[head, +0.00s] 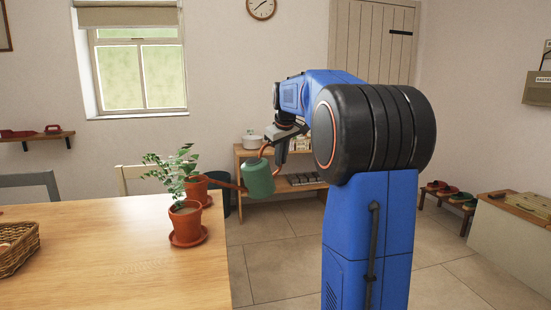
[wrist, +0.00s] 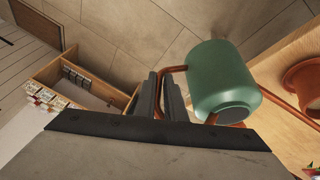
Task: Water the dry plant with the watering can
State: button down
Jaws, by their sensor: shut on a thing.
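The green watering can (head: 259,180), with a copper-coloured handle and spout, hangs in the air just off the table's right edge. My gripper (head: 279,152) is shut on its handle, and in the wrist view the dark fingers (wrist: 161,92) meet the handle beside the can's body (wrist: 221,78). The spout points left, toward the potted plants. A front terracotta pot (head: 186,224) with soil stands on a saucer near the table corner. Another terracotta pot (head: 197,189) stands close behind it. Green foliage (head: 173,171) rises above both; I cannot tell which plant is dry.
The wooden table (head: 120,262) fills the lower left, with a wicker basket (head: 17,246) at its left edge. A low wooden shelf (head: 243,160) with several items stands behind the can. A bench (head: 514,218) is at the right. The tiled floor between is clear.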

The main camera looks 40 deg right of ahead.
notch_tip(320, 180, down, 4)
jog(key=shift+f, duration=0.15)
dwell(0.9)
jog(key=shift+s+f, duration=0.15)
jog(key=shift+f, duration=0.15)
jog(key=shift+s+f, duration=0.1)
jog(key=shift+f, duration=0.3)
dwell(0.6)
